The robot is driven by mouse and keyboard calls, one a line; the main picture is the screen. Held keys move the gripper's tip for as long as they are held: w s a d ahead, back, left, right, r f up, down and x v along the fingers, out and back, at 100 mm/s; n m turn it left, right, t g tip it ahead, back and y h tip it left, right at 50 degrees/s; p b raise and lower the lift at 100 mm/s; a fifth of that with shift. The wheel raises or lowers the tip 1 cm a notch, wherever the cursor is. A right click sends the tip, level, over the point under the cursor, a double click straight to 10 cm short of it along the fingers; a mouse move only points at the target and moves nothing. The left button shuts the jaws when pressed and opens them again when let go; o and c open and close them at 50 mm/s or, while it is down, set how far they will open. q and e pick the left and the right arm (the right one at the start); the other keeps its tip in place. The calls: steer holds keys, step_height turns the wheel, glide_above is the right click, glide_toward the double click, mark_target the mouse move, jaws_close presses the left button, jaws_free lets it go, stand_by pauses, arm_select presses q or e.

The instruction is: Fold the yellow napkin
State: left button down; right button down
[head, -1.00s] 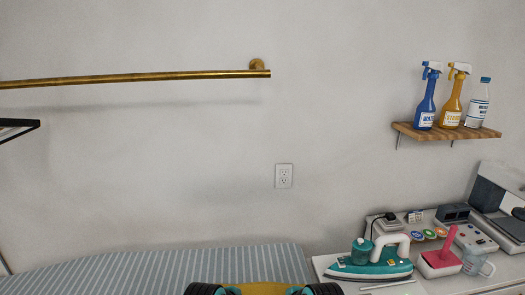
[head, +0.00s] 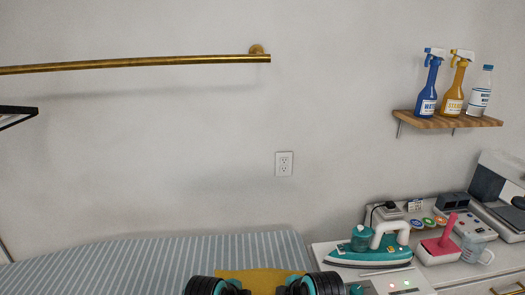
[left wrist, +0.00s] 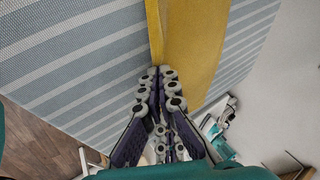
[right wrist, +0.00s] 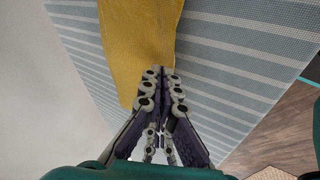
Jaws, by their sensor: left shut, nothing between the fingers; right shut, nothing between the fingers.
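The yellow napkin (head: 258,279) lies on the striped ironing surface (head: 160,262), showing only partly at the bottom of the head view. In the left wrist view the napkin (left wrist: 197,50) is a long strip with a narrow raised or folded edge along its left side. In the right wrist view the napkin (right wrist: 140,45) runs up from the fingertips. My left gripper (left wrist: 165,72) is shut and empty, its tips at the napkin's edge. My right gripper (right wrist: 158,72) is shut and empty, its tips over or at the napkin's edge; contact is unclear.
A teal and white iron (head: 370,246) stands on the white cabinet at the right, near a pink-handled item (head: 440,240) and a clear mug (head: 474,252). A wall shelf (head: 445,120) holds bottles. A brass rail (head: 140,63) crosses the wall.

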steer(key=shift+f, duration=0.15)
steer(key=shift+f, duration=0.25)
